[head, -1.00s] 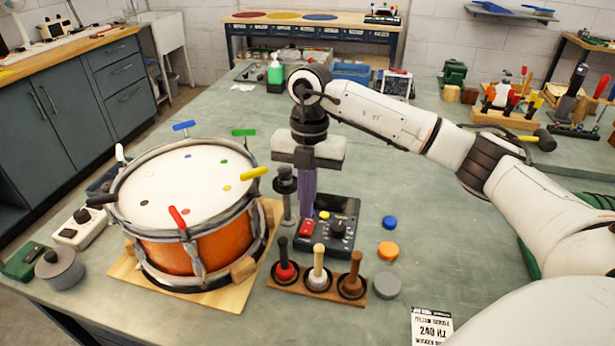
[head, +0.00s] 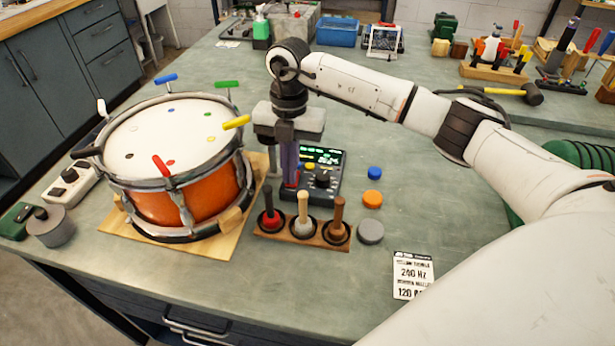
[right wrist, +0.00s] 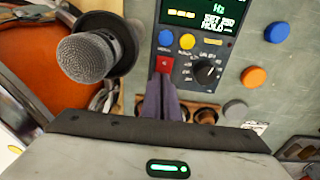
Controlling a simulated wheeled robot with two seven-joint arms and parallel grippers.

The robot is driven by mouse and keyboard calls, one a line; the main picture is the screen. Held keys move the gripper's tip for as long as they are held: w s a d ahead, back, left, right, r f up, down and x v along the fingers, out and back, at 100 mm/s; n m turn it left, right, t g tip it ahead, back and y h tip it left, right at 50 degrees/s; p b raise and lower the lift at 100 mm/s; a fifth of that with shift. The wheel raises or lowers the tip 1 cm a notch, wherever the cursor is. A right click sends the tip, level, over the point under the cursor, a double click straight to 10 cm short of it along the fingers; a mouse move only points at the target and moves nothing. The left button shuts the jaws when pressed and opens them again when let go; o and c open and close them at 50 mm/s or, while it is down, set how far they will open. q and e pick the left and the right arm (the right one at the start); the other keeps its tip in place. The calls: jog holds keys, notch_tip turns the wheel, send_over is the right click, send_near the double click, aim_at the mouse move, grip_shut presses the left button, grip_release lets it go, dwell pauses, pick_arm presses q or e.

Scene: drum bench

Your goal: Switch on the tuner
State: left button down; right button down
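The tuner (head: 325,181) is a black box on the bench, right of the drum. Its screen (head: 322,155) is lit with green and white characters, which also show in the right wrist view (right wrist: 212,18). It has a dark knob (right wrist: 207,71), a blue and a yellow button, and a red switch (right wrist: 165,64). My right gripper (head: 289,184) points down at the tuner's left front. Its purple-grey fingers (right wrist: 161,92) are together, with their tips at the red switch; whether they touch it I cannot tell. Nothing shows between them. My left gripper is out of view.
A microphone (right wrist: 87,58) stands close left of the fingers. The orange drum (head: 180,170) is left of that. A wooden rack (head: 302,232) with several mallets stands in front. Blue, orange and grey discs (head: 370,231) lie right of the tuner.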

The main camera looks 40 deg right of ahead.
jog(key=shift+s+d+f, duration=0.1)
jog(key=shift+s, duration=0.4)
jog(key=shift+w+f, duration=0.1)
jog(key=shift+w, duration=0.05)
jog(key=shift+w+f, duration=0.1)
jog(key=shift+w, duration=0.1)
jog(key=shift+w+d, duration=0.1)
jog(key=shift+w+d+r, duration=0.2)
jog(key=shift+w+d, duration=0.25)
jog(key=shift+w, duration=0.05)
pick_arm(q)
jog(key=shift+p, duration=0.3)
pick_arm(e)
jog(key=shift+r, duration=0.1)
